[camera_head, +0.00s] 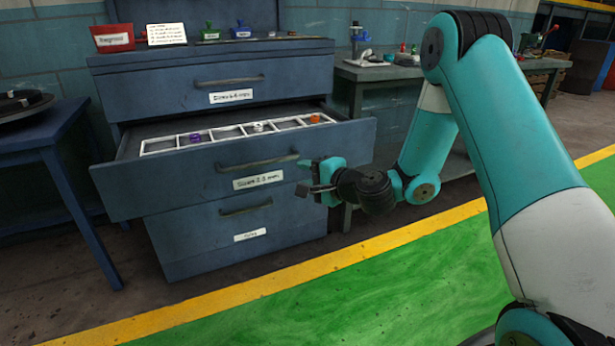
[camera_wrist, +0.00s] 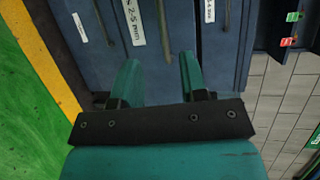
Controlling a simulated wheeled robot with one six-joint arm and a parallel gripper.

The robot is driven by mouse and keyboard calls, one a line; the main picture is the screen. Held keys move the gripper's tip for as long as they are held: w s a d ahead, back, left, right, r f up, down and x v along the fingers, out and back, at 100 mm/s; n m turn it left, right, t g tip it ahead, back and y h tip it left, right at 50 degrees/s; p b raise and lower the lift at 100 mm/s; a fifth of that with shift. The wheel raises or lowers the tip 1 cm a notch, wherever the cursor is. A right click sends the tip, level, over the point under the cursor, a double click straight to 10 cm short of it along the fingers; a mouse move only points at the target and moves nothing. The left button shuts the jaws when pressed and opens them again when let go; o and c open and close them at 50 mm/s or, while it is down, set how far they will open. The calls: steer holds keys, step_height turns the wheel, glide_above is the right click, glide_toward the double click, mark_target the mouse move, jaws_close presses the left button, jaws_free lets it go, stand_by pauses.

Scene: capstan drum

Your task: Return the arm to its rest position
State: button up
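My gripper (camera_head: 303,176) is in front of the right part of the open middle drawer's front (camera_head: 215,180) in the head view. In the wrist view my gripper (camera_wrist: 157,60) shows two teal fingers spread apart with nothing held between them. The drawer handle (camera_wrist: 164,28) shows beyond the gap between the fingertips; it also shows in the head view (camera_head: 258,163), left of the fingers. My arm is bent, reaching from the right toward the cabinet.
The blue cabinet's middle drawer is pulled out, showing a white divider grid (camera_head: 228,133) with a few small coloured items. The top drawer (camera_head: 225,84) and bottom drawer (camera_head: 240,225) look shut. A blue table (camera_head: 45,130) stands left, a workbench (camera_head: 385,72) behind right. Green floor (camera_head: 330,300) is clear.

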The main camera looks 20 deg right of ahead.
stand_by(0.3)
steer(key=s+a+r+n+g+y, duration=0.2)
steer(key=s+a+r+n+g, duration=0.25)
steer(key=s+a+n, duration=0.3)
steer(key=s+a+r+n+g+y, duration=0.2)
steer(key=s+a+r+n+g, duration=0.25)
steer(key=s+a+n, duration=0.3)
steer(key=s+d+r+n+g+h, duration=0.1)
steer(key=s+d+n+g+h, duration=0.15)
steer(key=s, duration=0.65)
steer(key=s+d+n+g+h, duration=0.1)
steer(key=s+n+g+h, duration=0.25)
steer(key=s, duration=0.65)
step_height(320, 180, up, 26)
steer(key=p, duration=2.5)
steer(key=shift+w+d+f, duration=0.15)
steer(key=shift+f, duration=0.05)
